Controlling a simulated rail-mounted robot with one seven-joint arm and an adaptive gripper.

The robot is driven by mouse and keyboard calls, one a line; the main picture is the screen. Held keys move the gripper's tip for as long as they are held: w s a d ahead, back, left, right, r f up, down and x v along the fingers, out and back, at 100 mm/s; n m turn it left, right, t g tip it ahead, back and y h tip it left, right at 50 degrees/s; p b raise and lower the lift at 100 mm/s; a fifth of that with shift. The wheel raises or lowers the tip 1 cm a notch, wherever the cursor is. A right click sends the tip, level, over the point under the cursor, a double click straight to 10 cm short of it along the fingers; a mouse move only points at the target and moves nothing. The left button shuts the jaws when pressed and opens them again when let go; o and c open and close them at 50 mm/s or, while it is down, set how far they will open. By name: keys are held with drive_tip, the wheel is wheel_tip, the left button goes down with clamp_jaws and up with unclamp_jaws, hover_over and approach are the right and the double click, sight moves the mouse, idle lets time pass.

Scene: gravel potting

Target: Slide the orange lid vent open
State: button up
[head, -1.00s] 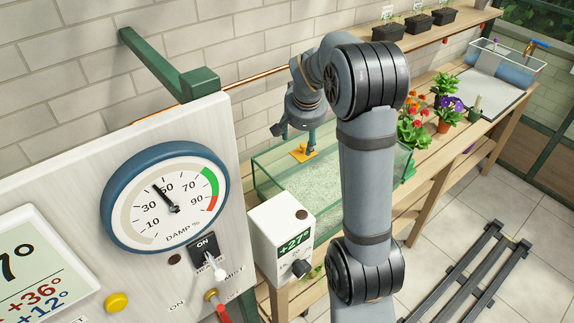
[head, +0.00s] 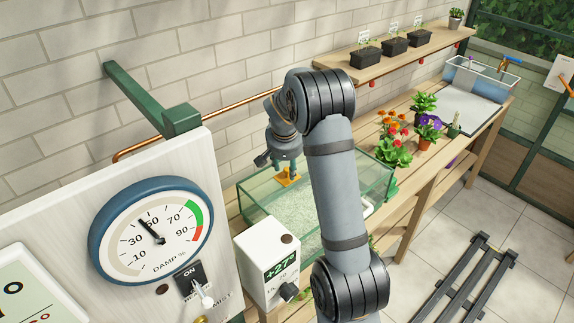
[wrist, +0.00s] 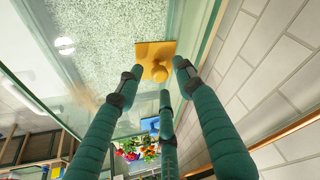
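The orange lid vent (head: 287,176) is a small plate with a raised knob on the glass lid of the terrarium (head: 345,169). In the wrist view the vent plate (wrist: 144,49) lies just beyond my fingertips, near the lid's edge beside the wall. My gripper (head: 286,166) points down at the vent from above. In the wrist view its three green fingers (wrist: 158,80) are spread apart around the near side of the yellow-orange knob (wrist: 156,70). Nothing is clamped between them. I cannot tell whether any fingertip touches the knob.
A white box with a +27° display (head: 268,262) stands in front of the terrarium. Flower pots (head: 393,150) stand to its right on the wooden bench. A copper pipe (head: 205,120) runs along the brick wall behind. A damp gauge panel (head: 150,231) fills the left foreground.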

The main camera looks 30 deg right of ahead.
drive_tip(key=shift+w+f, duration=0.1)
drive_tip(key=shift+f, duration=0.15)
drive_tip(key=shift+c, duration=0.5)
drive_tip(key=c, duration=0.7)
clamp_jaws()
